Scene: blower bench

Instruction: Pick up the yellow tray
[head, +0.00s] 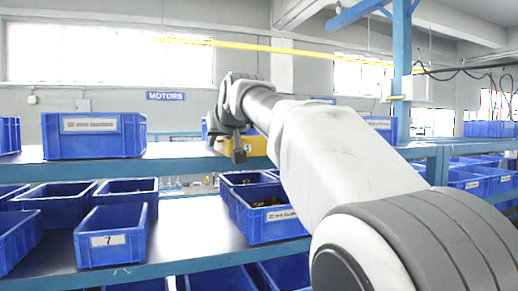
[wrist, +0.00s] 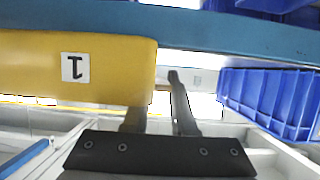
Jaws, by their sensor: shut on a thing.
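The yellow tray (head: 257,147) shows partly behind my wrist in the head view, around the height of the upper shelf. In the wrist view the yellow tray (wrist: 110,75) fills the left side, with a white label marked 1, seen turned over. My gripper (head: 238,153) is at the tray's near side. In the wrist view my gripper (wrist: 160,98) has one finger passing behind the tray's right end and the other just past it. It is shut on the tray. My arm hides part of the tray in the head view.
A blue bin (head: 95,136) stands on the upper shelf (head: 175,160) at left. Several blue bins, one labelled 7 (head: 110,238), stand on the lower shelf (head: 195,232). A blue post (head: 402,75) rises at right. A blue bin (wrist: 270,98) shows at right in the wrist view.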

